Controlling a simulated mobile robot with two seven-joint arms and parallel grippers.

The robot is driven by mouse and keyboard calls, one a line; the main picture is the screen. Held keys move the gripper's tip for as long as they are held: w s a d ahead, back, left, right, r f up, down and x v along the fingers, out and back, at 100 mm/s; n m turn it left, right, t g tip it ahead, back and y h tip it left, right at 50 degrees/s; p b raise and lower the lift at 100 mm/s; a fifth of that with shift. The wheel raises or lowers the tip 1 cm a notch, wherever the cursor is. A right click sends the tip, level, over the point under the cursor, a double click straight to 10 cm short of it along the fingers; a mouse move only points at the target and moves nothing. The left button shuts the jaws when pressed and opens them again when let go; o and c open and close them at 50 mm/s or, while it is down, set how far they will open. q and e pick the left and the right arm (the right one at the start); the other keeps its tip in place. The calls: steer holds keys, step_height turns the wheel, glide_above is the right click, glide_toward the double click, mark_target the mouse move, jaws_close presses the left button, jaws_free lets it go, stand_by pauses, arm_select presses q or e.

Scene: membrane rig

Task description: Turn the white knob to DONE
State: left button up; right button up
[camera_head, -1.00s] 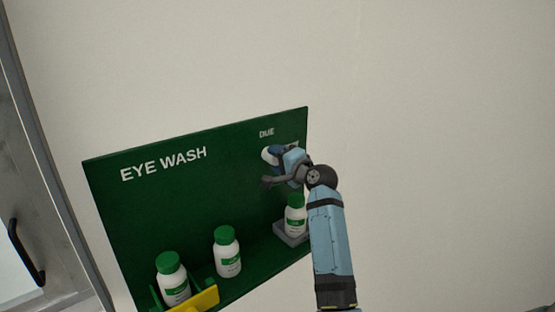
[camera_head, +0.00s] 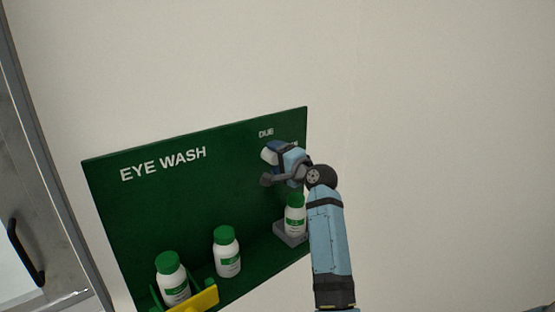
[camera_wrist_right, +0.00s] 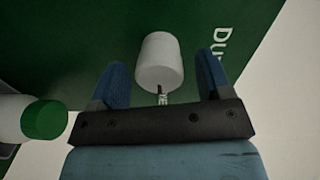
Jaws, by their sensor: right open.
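The white knob (camera_wrist_right: 160,62) stands out from the green board, with a dark mark near its lower edge in the right wrist view. In the head view only part of the knob (camera_head: 269,156) shows beside my right gripper (camera_head: 267,167). My right gripper (camera_wrist_right: 161,72) is open, its two blue fingers on the left and right of the knob, with gaps between. The DUE label (camera_head: 266,133) is above the knob in the head view. The other label is mostly hidden by the gripper; letters "NE" (camera_wrist_right: 163,98) show below the knob in the wrist view. My left gripper is out of view.
White bottles with green caps stand along the board's lower part: left (camera_head: 173,282), middle (camera_head: 227,255) and right (camera_head: 294,216), the last close below my right gripper. A yellow piece (camera_head: 195,299) is at the lower left. The wall at right is bare.

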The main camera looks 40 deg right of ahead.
steer(key=shift+s, duration=0.1)
steer(key=s+d+b, duration=0.1)
steer(key=s+b, duration=0.2)
steer(key=s, duration=1)
steer(key=shift+s+r, duration=0.2)
steer(key=shift+s, duration=0.1)
